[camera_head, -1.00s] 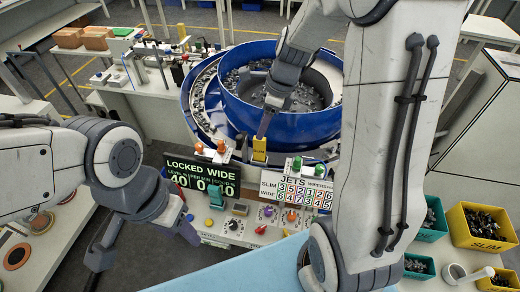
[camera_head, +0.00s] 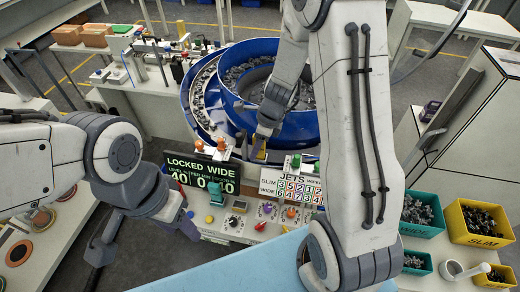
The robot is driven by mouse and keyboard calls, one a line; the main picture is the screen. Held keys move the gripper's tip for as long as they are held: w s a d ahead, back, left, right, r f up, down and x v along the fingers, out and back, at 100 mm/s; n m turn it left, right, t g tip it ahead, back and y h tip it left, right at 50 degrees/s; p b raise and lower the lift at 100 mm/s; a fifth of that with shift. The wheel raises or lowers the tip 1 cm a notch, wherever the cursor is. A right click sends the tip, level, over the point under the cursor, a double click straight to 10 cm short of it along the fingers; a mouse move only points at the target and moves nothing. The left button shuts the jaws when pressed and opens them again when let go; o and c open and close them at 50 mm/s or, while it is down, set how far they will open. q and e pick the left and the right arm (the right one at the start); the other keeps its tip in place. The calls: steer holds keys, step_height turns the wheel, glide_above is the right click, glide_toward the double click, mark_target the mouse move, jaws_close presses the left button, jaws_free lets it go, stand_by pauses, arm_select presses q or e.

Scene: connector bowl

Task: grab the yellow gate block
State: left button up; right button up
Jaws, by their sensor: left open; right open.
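The yellow gate block (camera_head: 260,154) stands at the front edge of the blue bowl feeder, just above the control panel. Only a narrow part of it shows, because my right gripper covers the rest. My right gripper (camera_head: 259,142) comes down from above and is at the block. Its fingers are partly hidden by its own wrist, and I cannot tell whether they touch the block. My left gripper (camera_head: 142,240) is open and empty, low on the left, well away from the block and in front of the panel.
The blue bowl (camera_head: 295,128) is full of grey parts. The control panel (camera_head: 245,222) has knobs and the LOCKED WIDE display (camera_head: 200,175). The JETS board (camera_head: 288,187) is partly behind my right arm. A green bin (camera_head: 422,228) and a yellow SLIM bin (camera_head: 480,240) stand at right.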

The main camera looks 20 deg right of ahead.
jaws_close()
